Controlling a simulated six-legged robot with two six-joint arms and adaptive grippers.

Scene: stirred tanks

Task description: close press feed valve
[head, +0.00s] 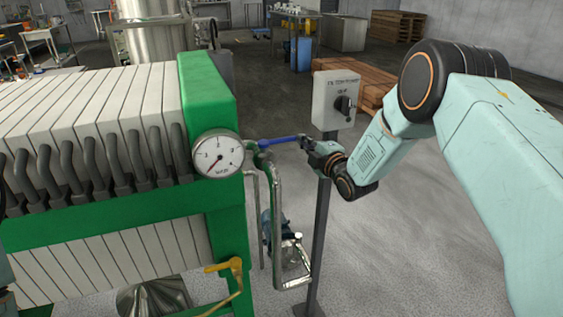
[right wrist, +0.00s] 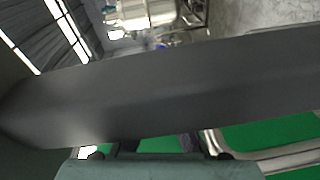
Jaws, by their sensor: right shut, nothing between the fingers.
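The press feed valve (head: 262,152) sits on the pipe beside the filter press's green end frame, just right of the pressure gauge. Its blue lever (head: 280,140) points to the right, roughly level, across the top of the vertical pipe. My right gripper (head: 306,144) is at the lever's free end, its fingers shut with nothing between them. I cannot tell whether it touches the lever. In the right wrist view a dark bar fills the middle and hides most of the scene, and the lever cannot be made out. My left gripper is not in view.
A grey post (head: 321,235) with a switch box (head: 336,100) stands close to my right gripper. The gauge (head: 217,154) is left of the valve. A yellow-handled valve (head: 224,266) is lower down. Pallets (head: 360,95) lie behind; the floor at right is clear.

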